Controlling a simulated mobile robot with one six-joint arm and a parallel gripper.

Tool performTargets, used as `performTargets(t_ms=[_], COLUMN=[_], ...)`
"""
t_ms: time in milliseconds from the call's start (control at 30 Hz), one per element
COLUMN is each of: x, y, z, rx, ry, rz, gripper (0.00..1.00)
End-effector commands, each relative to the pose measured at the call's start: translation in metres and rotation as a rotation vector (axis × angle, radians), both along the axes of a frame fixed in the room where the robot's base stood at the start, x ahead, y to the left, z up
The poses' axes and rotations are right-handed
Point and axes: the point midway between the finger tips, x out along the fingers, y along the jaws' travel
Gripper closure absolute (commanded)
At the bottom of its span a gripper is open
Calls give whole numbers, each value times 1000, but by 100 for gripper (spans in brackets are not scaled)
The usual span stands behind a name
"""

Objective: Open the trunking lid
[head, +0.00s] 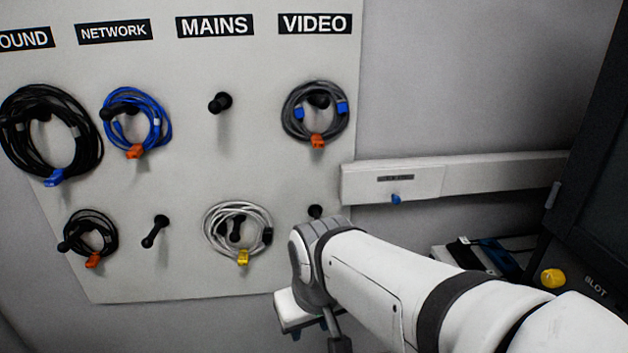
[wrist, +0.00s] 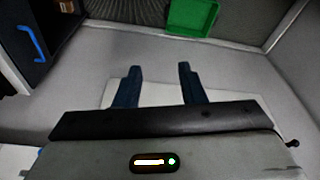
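The white trunking (head: 505,172) runs along the grey wall to the right of the cable board. Its lid (head: 420,184) is the left section, with a small dark label and a blue knob (head: 396,199) at its lower edge. The lid looks shut. My gripper (wrist: 160,76) shows in the wrist view with its two dark blue fingers apart and nothing between the tips. The lid cannot be made out in the wrist view.
The cable board (head: 190,180) carries coiled cables on black pegs under name labels. A dark cabinet (head: 590,150) stands at the right, near a yellow knob (head: 553,278). The wrist view shows a green bin (wrist: 188,17) and a dark unit with a blue handle (wrist: 33,38).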

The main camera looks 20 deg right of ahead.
Motion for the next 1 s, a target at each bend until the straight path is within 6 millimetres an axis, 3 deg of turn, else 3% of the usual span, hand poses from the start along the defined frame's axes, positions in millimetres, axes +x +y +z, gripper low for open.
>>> performTargets(t_ms=[267, 367, 467, 567, 667, 800, 1000], x=[0, 1, 12, 41, 84, 144, 203], y=[0, -1, -8, -32, -66, -127, -211], z=[0, 0, -1, -2, -5, -8, -13], rx=[0, -1, -12, -43, -91, -162, -219], ry=[-1, -2, -29, -102, -219, -418, -700], rz=[0, -1, -20, -71, -122, -179, -212], gripper=[64, 58, 56, 56, 56, 56, 56])
